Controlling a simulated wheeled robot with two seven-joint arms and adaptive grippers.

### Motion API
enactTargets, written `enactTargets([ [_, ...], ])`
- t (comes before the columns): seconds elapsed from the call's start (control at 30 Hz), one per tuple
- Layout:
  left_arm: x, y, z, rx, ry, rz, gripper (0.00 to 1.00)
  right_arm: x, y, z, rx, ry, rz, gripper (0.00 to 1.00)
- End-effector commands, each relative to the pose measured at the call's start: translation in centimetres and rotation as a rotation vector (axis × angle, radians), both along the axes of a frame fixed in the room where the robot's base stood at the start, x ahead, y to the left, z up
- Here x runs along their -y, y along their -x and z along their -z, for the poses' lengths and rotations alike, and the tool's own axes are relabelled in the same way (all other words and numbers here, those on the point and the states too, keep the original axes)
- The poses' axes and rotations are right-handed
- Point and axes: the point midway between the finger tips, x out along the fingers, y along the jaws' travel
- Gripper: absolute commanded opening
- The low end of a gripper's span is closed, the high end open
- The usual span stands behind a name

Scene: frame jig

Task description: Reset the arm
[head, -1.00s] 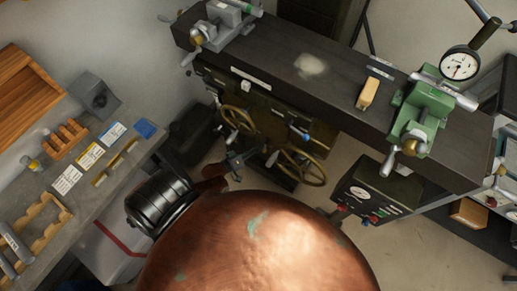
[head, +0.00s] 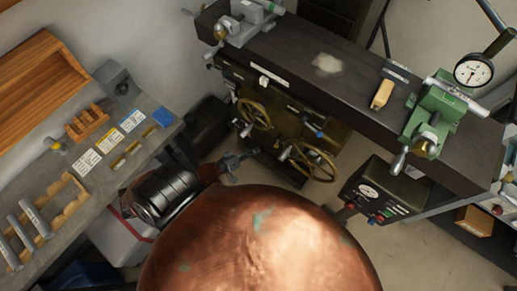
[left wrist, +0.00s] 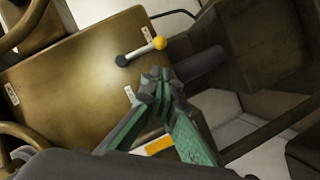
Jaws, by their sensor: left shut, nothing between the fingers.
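My left gripper (head: 240,160) shows small in the head view, just above the large copper dome, in front of the dark machine base with brass handwheels. In the left wrist view my left gripper (left wrist: 155,82) has green-sided fingers that meet at their tips, with nothing between them. The tips appear in front of a brass-coloured panel (left wrist: 75,75); whether they touch it I cannot tell. My right gripper is in neither view.
A dark bench (head: 345,80) with a green vise (head: 435,115) and a dial gauge (head: 473,70) crosses the upper right. Handwheels (head: 312,160) project below it. A grey bench (head: 125,160) with wooden racks lies left. A control box (head: 380,195) stands right of the dome.

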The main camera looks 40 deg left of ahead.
Motion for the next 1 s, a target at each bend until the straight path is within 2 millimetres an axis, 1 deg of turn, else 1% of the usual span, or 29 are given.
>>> enactTargets([
  [0.1,-0.3,0.6,-0.2,0.001,0.001,-0.002,0.00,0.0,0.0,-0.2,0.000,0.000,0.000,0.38],
  [0.37,-0.4,0.8,-0.1,-0.002,-0.003,-0.005,0.00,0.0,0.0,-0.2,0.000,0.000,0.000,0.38],
  [0.47,-0.8,1.3,1.4,-0.028,-0.046,-0.006,0.00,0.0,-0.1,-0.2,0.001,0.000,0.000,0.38],
  [0.57,-1.5,2.8,5.3,-0.101,-0.158,-0.003,0.00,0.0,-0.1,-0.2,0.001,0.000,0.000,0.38],
  [0.6,-1.9,3.8,7.5,-0.144,-0.218,0.003,0.00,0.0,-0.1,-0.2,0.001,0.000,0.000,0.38],
  [0.67,-2.3,5.9,11.1,-0.222,-0.318,0.021,0.00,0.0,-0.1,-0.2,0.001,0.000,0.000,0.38],
  [0.7,-2.6,7.5,13.6,-0.282,-0.386,0.039,0.00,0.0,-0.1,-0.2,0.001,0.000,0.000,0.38],
  [0.77,-2.8,10.3,17.1,-0.371,-0.476,0.074,0.00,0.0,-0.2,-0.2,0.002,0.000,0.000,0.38],
  [0.8,-2.7,12.3,19.2,-0.431,-0.531,0.102,0.00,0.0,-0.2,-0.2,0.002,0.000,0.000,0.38],
  [0.87,-2.5,15.5,22.2,-0.521,-0.605,0.152,0.00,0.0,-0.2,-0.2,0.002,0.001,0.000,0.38],
  [0.9,-2.1,17.7,24.0,-0.580,-0.648,0.191,0.00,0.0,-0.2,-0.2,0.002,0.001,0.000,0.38],
  [0.97,-1.3,21.3,26.5,-0.668,-0.702,0.254,0.00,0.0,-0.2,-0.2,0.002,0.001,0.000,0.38],
  [1.0,-0.7,23.7,27.9,-0.723,-0.734,0.299,0.00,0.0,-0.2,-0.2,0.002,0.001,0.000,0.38],
])
